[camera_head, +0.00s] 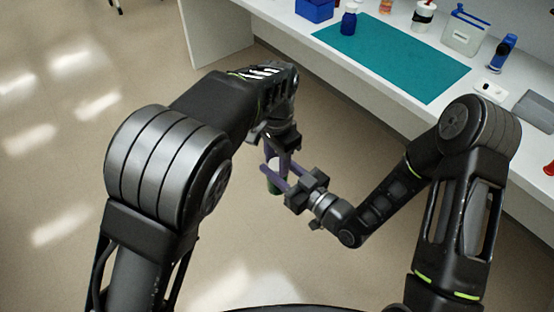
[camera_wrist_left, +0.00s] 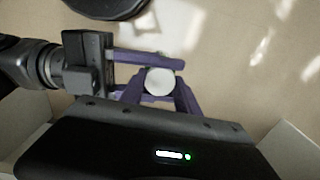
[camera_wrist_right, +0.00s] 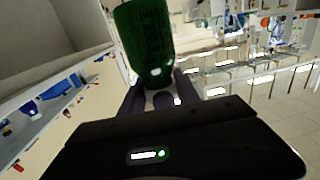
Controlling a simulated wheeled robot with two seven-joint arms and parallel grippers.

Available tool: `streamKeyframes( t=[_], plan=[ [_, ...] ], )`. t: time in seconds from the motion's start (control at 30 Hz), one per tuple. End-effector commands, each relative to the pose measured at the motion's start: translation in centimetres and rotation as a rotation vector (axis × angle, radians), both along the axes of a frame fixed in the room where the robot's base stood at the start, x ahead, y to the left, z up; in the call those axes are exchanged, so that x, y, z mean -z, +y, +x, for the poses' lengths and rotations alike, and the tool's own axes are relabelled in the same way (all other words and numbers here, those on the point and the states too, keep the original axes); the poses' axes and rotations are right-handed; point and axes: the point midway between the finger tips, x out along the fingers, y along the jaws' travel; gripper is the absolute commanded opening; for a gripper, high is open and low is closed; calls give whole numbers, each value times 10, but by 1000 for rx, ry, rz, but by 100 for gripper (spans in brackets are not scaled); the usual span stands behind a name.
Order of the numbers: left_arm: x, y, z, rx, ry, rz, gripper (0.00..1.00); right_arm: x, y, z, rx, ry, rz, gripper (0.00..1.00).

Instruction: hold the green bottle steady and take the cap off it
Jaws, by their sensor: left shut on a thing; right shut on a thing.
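The green bottle (camera_head: 274,189) is held in the air over the floor, between my two grippers; its green body also fills the top of the right wrist view (camera_wrist_right: 146,40). Its white cap (camera_wrist_left: 159,82) faces the left wrist camera. My left gripper (camera_head: 277,160) reaches down from above, its purple fingers shut on the cap. My right gripper (camera_head: 270,178) comes in from the right, its purple fingers shut around the upper bottle, just below the left fingers. The fingers hide most of the cap and neck in the head view, so whether the cap sits tight or loose cannot be told.
A white bench with a teal mat (camera_head: 390,62) runs along the upper right. On it stand a blue-and-white bottle (camera_head: 348,22), a blue box (camera_head: 315,8), a clear caddy (camera_head: 464,36) and other small items. The floor around the grippers is clear.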

Motion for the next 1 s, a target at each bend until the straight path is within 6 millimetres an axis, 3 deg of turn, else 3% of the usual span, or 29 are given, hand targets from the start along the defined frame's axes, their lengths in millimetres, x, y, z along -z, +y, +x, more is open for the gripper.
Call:
streamKeyframes(
  t=[0.23, 0.47, 0.7, 0.73, 1.0],
  plan=[
    [0, 0, 0, -37, -1, -1, 0, 0, 0, 0, 0, 0, 0, 0],
    [-1, 0, 0, -286, 0, -1, 0, 0, 0, 0, 1, 0, 0, 0],
    [-1, 0, 0, -295, 0, -1, 0, 0, -1, 1, 2, 1, -1, 0],
    [-1, 0, 0, -295, 0, -1, 40, 0, -1, 1, 2, 1, -1, 0],
    [-1, 0, 0, -293, 0, -1, 60, 0, 0, 0, 1, 0, 0, 0]
  ],
)
